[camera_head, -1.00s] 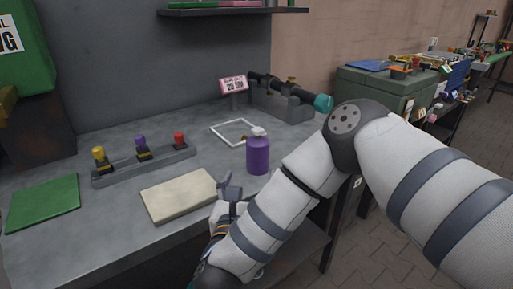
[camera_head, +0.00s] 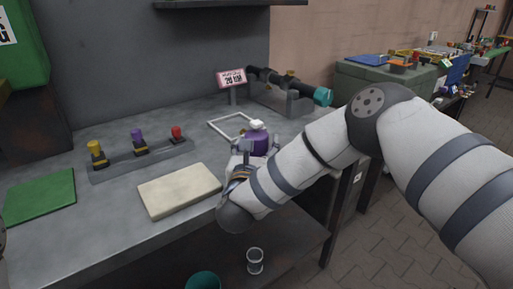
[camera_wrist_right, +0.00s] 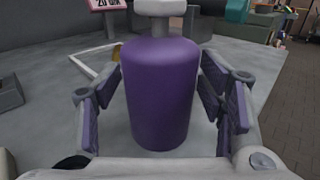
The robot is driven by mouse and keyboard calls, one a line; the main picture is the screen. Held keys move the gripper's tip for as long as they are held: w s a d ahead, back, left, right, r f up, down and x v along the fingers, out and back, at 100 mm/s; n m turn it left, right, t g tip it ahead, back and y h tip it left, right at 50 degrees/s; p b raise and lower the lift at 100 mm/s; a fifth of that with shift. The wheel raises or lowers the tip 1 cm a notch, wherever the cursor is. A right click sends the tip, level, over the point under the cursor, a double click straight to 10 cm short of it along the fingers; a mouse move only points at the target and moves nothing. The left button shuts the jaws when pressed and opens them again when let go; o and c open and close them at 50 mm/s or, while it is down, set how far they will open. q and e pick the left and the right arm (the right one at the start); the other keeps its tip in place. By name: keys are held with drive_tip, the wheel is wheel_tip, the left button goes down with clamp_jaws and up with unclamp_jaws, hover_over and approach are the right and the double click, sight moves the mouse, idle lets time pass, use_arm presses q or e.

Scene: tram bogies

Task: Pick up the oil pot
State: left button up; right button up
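The oil pot appears to be the purple pot with a white top (camera_head: 258,143), upright on the grey workbench (camera_head: 90,222). In the right wrist view the pot (camera_wrist_right: 160,95) stands centred between my fingers. My right gripper (camera_head: 250,155) is at the pot, with one finger on each side. In the wrist view the right gripper (camera_wrist_right: 163,100) is open, and gaps show between its purple-grey pads and the pot. In the head view the gripper and forearm hide the pot's lower part. My left gripper is not in view.
A cream pad (camera_head: 180,189) lies left of the pot, and a white square frame (camera_head: 232,125) lies behind it. A rack (camera_head: 142,160) with yellow, purple and red topped items stands at left. A pink sign (camera_head: 231,78) and a grey fixture (camera_head: 285,98) stand behind.

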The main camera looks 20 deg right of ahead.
drive_tip(key=c, duration=1)
drive_tip(key=shift+o, duration=0.2)
